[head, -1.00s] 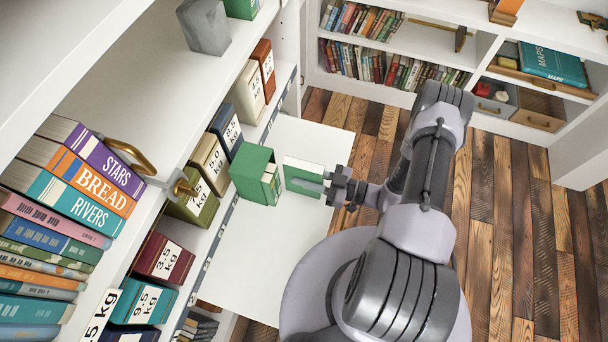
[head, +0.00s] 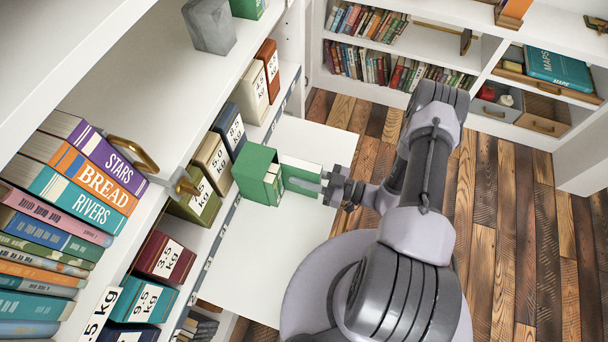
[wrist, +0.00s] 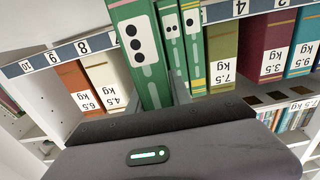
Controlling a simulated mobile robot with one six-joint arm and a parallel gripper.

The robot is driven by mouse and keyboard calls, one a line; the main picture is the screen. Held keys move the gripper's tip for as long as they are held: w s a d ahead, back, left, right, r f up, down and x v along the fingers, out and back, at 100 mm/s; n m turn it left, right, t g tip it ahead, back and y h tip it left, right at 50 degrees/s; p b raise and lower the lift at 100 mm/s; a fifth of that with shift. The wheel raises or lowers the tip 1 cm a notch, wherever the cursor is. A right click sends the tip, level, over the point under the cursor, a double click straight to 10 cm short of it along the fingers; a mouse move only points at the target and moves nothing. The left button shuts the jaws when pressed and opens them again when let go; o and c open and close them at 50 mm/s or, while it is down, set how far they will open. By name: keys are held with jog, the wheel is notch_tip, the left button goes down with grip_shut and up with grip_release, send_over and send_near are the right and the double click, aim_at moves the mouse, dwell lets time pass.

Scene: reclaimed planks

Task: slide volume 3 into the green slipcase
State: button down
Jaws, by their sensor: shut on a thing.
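Volume 3 (head: 301,168) is a green book with a white label. In the wrist view its spine (wrist: 131,12) shows three black dots. My gripper (head: 318,182) is shut on it and holds it upright, spine toward me. The green slipcase (head: 254,178) stands on the white board in front of the shelf, its opening facing my gripper. The book's far end is at the opening; whether it is slightly inside is hard to tell. Two thinner green volumes (wrist: 171,32) show beside volume 3 in the wrist view, apparently in the slipcase.
Weight-labelled blocks stand on the shelf behind the slipcase, including an olive one (head: 196,205) and a dark blue one (head: 229,128). A numbered strip (wrist: 68,50) runs along the shelf edge. The white board (head: 262,260) has free room in front.

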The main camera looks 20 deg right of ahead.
jog(key=shift+x, duration=0.95)
jog(key=c, duration=1.1)
grip_release()
jog(key=p+v, duration=0.2)
jog(key=v, duration=1.5)
jog(key=shift+s+d, duration=0.1)
jog(key=shift+d, duration=0.1)
